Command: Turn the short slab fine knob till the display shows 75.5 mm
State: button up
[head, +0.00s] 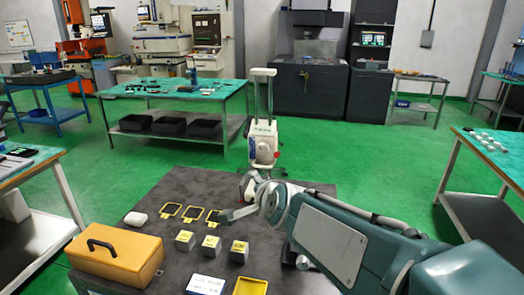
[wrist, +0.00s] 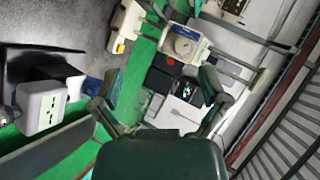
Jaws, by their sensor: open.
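My gripper (wrist: 160,82) is open in the wrist view, its two dark fingers spread wide with nothing held between them. In the head view my arm reaches in from the lower right over a dark table (head: 180,185); its end is small there and hard to make out. I cannot pick out the short slab, its fine knob or a readable display in either view. A small silvery round part (head: 302,262) shows beside my arm, partly hidden by it; I cannot tell what it is. Beyond the fingers, the wrist view shows a pale unit with a round dial-like face (wrist: 185,44).
A white wheeled unit (head: 263,145) stands beyond. Green floor is free around it.

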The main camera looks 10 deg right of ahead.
jog(key=w+m+t+h, duration=0.3)
jog(key=w+m, duration=0.6)
jog(key=w, duration=0.1)
jog(key=m+t+h, duration=0.1)
jog(key=m+h, duration=0.5)
jog(key=m, duration=0.5)
send_near(262, 151)
jog(key=x, duration=1)
jog(key=shift+w, duration=0.2)
jog(key=c, duration=1.2)
